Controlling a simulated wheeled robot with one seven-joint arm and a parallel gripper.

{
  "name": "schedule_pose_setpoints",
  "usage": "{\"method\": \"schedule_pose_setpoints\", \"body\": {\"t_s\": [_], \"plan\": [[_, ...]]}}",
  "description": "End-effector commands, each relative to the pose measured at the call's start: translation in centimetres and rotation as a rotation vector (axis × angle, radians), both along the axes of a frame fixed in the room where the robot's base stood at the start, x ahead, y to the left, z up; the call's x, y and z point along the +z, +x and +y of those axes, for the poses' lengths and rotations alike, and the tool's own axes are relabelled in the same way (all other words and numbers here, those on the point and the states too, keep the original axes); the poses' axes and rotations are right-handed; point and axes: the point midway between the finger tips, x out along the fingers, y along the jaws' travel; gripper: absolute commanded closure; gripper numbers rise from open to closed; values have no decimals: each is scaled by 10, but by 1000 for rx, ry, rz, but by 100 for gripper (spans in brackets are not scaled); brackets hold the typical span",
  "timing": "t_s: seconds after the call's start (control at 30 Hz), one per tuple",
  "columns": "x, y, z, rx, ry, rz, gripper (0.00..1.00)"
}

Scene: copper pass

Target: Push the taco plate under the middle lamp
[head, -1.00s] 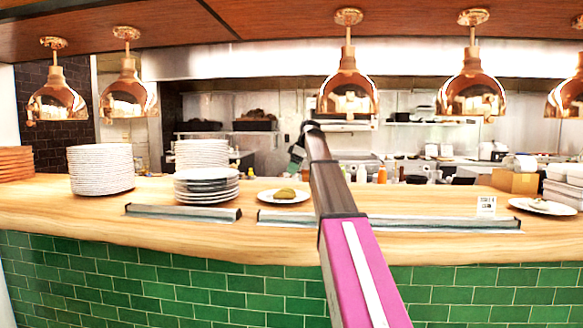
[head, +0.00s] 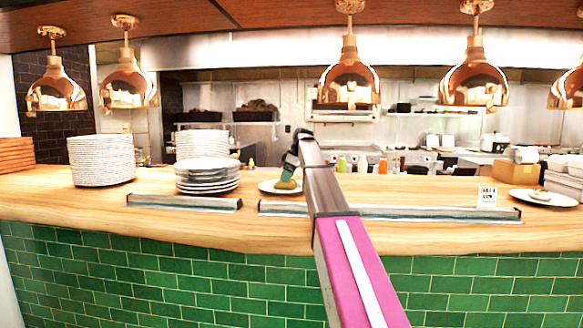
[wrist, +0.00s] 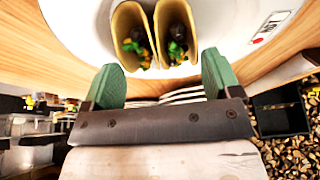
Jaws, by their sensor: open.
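The taco plate (head: 266,187) is a white round plate on the wooden counter, left of the middle lamp (head: 349,80), a copper dome hanging above. In the wrist view the plate (wrist: 80,30) holds two tacos (wrist: 153,35) side by side. My gripper (head: 287,180) is low at the plate, over its taco as seen in the head view. In the wrist view its two green fingers (wrist: 160,66) are spread apart at the plate's near side, with nothing between them. Whether they touch the plate I cannot tell. My arm hides part of the counter right of the plate.
Plate stacks (head: 207,176) stand left of the taco plate. A low metal rail (head: 400,212) runs along the counter front. A small sign (head: 487,196) and another plate (head: 543,197) are at the right. Behind my arm, the counter between looks mostly clear.

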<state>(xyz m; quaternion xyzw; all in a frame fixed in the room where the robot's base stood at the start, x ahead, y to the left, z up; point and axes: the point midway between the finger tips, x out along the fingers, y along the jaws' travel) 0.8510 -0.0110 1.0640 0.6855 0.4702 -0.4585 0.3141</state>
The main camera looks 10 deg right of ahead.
Motion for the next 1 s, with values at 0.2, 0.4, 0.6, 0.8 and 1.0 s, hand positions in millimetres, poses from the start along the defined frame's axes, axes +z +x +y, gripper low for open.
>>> {"method": "schedule_pose_setpoints", "body": {"t_s": [0.2,0.4,0.6,0.8,1.0], "plan": [[-20,3,7,0,0,-1,17],[-25,4,9,0,0,-1,17],[-25,4,9,0,0,-1,17],[-24,4,9,0,0,-1,68],[-24,5,10,-1,1,-1,68]]}}
